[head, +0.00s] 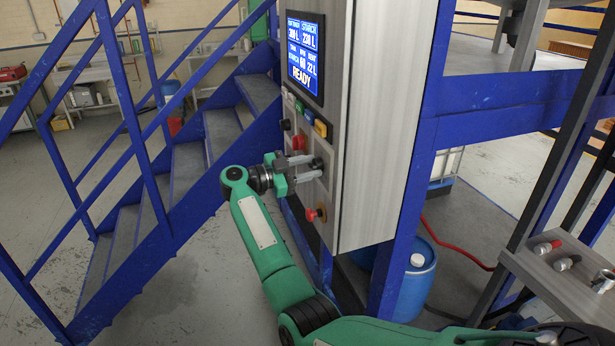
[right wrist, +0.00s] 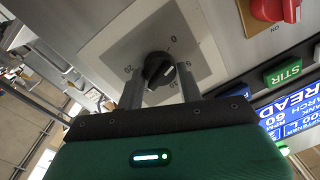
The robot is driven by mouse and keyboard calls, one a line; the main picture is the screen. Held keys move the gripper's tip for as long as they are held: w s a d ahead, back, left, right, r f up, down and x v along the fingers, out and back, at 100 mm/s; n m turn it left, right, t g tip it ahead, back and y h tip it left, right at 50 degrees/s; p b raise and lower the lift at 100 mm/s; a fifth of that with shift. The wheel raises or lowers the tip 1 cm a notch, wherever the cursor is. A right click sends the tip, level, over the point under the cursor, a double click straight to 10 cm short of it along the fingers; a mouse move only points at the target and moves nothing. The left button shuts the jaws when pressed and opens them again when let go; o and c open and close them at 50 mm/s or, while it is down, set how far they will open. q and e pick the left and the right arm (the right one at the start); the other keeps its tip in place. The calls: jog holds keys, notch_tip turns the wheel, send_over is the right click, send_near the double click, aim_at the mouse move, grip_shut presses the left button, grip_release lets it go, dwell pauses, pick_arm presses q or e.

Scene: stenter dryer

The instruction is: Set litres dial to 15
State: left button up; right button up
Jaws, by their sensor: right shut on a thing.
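The litres dial is a black knob (head: 317,163) on the front of the grey control cabinet (head: 385,120). In the right wrist view the knob (right wrist: 157,70) sits on a pale plate (right wrist: 112,47) with printed numbers, among them 0, 5, 10 and 20. A light pointer mark on the knob faces right, roughly towards the 5; its exact reading is hard to tell. My right gripper (head: 303,167) reaches the panel from the left, its two fingers (right wrist: 160,92) closed on either side of the knob. My left gripper is out of view.
A lit screen (head: 303,60) above reads READY. A red knob (head: 299,142), a green STIR button (right wrist: 283,73) and other coloured buttons sit above the dial. Blue stairs (head: 175,165) stand left; a blue drum (head: 415,280) stands right.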

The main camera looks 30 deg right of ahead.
pick_arm(q)
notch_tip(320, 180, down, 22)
jog(key=b, duration=2.1)
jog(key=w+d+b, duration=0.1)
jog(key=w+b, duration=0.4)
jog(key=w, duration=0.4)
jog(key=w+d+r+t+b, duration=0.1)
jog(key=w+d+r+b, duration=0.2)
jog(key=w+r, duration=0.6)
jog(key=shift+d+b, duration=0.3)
jog(key=shift+b, duration=0.65)
pick_arm(e)
jog(key=shift+w+f+m+g+y, duration=0.15)
jog(key=shift+m+g, duration=0.25)
jog(key=shift+m, duration=5.35)
jog(key=shift+w+f+m+g+y, duration=0.1)
jog(key=shift+m+g, duration=0.3)
jog(key=shift+m, duration=5.4)
jog(key=shift+w+f+m+g+y, duration=0.15)
jog(key=shift+m+g, duration=0.25)
jog(key=shift+m, duration=5.35)
jog(key=shift+s, duration=0.1)
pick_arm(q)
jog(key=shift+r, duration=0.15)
pick_arm(e)
jog(key=shift+m, duration=0.3)
jog(key=o, duration=1)
jog(key=shift+r, duration=0.15)
